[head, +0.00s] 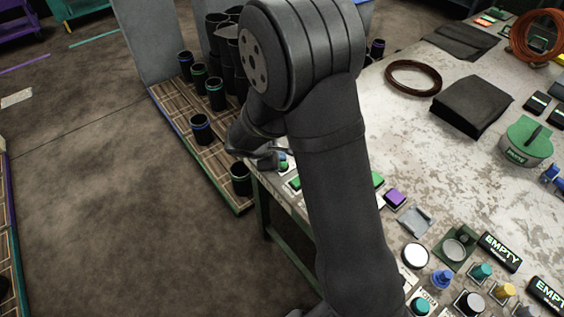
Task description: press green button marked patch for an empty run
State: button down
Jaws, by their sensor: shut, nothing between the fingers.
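My gripper (268,161) is at the left edge of the worktable, partly behind my own arm. Its fingers look closed and hold nothing. A small green button (295,183) sits on the table edge just below and to the right of it. A small blue and green piece (283,164) is right beside the fingertips; I cannot tell whether they touch. Another green block (378,179) shows right of my forearm. No label reading "patch" is legible on any of these. Two black plates marked EMPTY (500,252) lie at the lower right.
The worn white worktable (390,130) carries a purple block (395,197), a green lidded container (530,140), a black box (472,105), a brown ring (413,77) and several coloured knobs. Black sleeves (201,129) stand on a slatted rack (215,160) left of it. My arm hides the table's middle.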

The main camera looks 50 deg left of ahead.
jog(key=shift+f, duration=0.4)
jog(key=shift+r, duration=0.1)
dwell(0.4)
jog(key=shift+r, duration=0.75)
jog(key=shift+r, duration=0.1)
jog(key=shift+r, duration=2.45)
notch_tip(320, 180, up, 4)
jog(key=shift+f, duration=0.15)
